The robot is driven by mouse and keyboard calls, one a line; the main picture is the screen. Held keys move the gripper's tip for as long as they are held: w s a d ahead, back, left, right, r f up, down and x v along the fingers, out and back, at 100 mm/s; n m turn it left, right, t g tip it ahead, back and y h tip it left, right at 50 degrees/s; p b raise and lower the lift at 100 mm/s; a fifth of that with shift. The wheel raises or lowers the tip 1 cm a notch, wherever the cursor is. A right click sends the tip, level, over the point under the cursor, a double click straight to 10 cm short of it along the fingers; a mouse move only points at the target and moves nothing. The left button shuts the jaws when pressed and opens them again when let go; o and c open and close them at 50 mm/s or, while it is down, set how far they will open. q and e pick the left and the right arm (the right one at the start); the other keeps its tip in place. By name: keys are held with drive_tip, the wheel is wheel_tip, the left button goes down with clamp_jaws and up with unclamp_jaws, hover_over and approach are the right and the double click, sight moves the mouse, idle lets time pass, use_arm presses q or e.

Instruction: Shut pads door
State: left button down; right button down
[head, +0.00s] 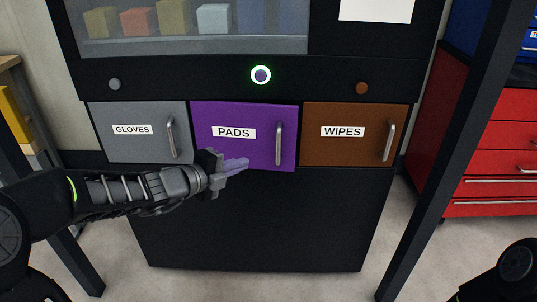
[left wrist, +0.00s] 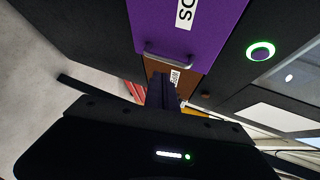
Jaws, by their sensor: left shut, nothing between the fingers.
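The purple pads door (head: 215,115) is the middle one of three in the dark cabinet, with a white PADS label and a vertical metal handle (head: 278,144) near its right edge. Its lower right corner hangs lower than its neighbours' bottoms, so it looks slightly ajar. My left gripper (head: 240,165) is shut and empty, in front of the door's lower part, left of the handle; whether it touches cannot be told. In the left wrist view the purple door (left wrist: 170,25) and handle lie just beyond the fingers (left wrist: 163,88). My right gripper is out of view.
The grey gloves door (head: 150,112) is on the left and the brown wipes door (head: 350,115) on the right; both look shut. A green-ringed button (head: 261,75) glows above. Dark posts stand either side, with a red drawer cabinet (head: 495,150) at right.

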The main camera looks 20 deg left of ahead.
use_arm(q)
drive_tip(key=b+x, duration=0.2)
drive_tip(key=x, duration=0.5)
approach(283, 144)
drive_tip(key=shift+w+d+f, duration=0.55)
drive_tip(key=shift+d+f, duration=0.1)
drive_tip(key=shift+d, duration=0.15)
drive_tip(key=w+p, duration=0.1)
drive_tip(key=w, duration=0.1)
drive_tip(key=shift+w+d+r+p, duration=0.15)
drive_tip(key=shift+w+p, duration=0.2)
drive_tip(key=shift+w, duration=0.05)
drive_tip(key=shift+s, duration=0.1)
